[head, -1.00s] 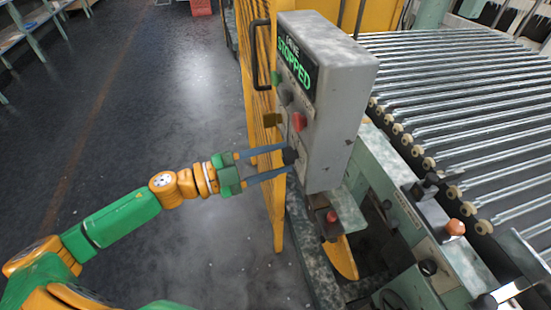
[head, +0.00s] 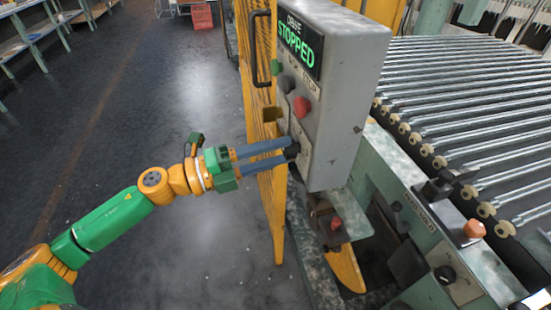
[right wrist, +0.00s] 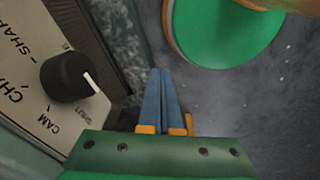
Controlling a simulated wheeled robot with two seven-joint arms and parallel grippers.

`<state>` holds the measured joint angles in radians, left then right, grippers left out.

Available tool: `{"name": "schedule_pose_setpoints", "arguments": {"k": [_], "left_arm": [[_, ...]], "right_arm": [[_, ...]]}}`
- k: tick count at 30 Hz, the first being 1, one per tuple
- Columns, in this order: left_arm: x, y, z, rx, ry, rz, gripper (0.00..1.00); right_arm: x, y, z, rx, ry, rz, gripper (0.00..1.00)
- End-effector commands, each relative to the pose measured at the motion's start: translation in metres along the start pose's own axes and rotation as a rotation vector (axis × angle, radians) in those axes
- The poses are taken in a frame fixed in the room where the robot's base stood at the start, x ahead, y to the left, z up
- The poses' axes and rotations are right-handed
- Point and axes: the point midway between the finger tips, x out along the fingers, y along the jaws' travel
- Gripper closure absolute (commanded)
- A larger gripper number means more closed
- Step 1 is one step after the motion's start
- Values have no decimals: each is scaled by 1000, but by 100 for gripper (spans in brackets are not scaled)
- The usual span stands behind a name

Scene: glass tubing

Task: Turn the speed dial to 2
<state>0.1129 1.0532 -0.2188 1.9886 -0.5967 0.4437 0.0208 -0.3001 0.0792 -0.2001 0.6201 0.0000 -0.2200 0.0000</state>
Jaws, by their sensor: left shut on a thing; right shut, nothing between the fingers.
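The speed dial (head: 293,150) is a small dark knob low on the narrow face of the grey control box, with a pale label plate (head: 304,152) beside it. My left gripper (head: 290,151) reaches in from the left, its two blue-grey fingers shut on this dark knob. The fingers cover part of the knob, and I cannot read its pointer or numbers. My right gripper (right wrist: 160,72) shows in the right wrist view, its blue fingers together and empty, apart from another black knob (right wrist: 68,77) with a white pointer line on a lettered plate.
The grey control box (head: 345,95) has a green "STOPPED" display (head: 299,45), a red button (head: 301,105) and a black handle (head: 261,50). A yellow guard (head: 268,190) stands beside it. A roller conveyor (head: 460,110) lies right. Open floor (head: 180,260) is left.

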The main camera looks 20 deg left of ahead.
Motion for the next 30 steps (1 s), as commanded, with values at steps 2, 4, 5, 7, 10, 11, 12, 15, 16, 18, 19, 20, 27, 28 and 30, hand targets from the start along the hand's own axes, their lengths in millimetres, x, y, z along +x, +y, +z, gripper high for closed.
{"name": "schedule_pose_setpoints", "arguments": {"k": [2, 4, 5, 7, 10, 11, 12, 15, 16, 18, 19, 20, 27, 28, 30], "left_arm": [[0, 3, -1, 36, 4, -2, 100], [0, 3, -1, 66, 6, -4, 100], [0, 3, -1, 76, 7, -5, 100], [0, 2, -1, 98, 9, -6, 100], [0, 2, -1, 121, 11, -7, 100], [0, 2, -1, 126, 12, -7, 100], [0, 2, -1, 131, 12, -7, 100], [0, 1, 0, 138, 13, -8, 100], [0, 1, 0, 140, 13, -8, 100], [0, 1, 0, 141, 13, -8, 100], [0, 1, -1, 141, 13, -8, 100], [0, 1, 0, 141, 13, -8, 100], [0, 1, -1, 140, 13, -8, 49], [0, 1, 0, 140, 13, -8, 40], [0, 1, 0, 140, 13, -8, 24]], "right_arm": [[7, 0, 1, 0, 0, 0, 100], [9, 0, 1, 0, 0, 0, 100], [10, 0, 1, 0, 0, 0, 100], [12, 0, 1, 0, 0, 0, 100], [13, 0, 1, 0, 0, 0, 100], [14, 0, 1, 0, 0, 0, 100], [14, 0, 1, 0, 0, 0, 100], [14, 0, 1, 0, 0, 0, 100], [14, 0, 1, 0, 0, 1, 100], [14, 0, 1, 0, 0, 1, 100], [14, 0, 1, 0, 0, 1, 100], [14, 0, 2, 0, 0, 1, 100], [14, 0, 1, 0, 0, 1, 100], [14, 0, 1, 0, 0, 1, 100], [14, 0, 1, 0, 0, 1, 100]]}}
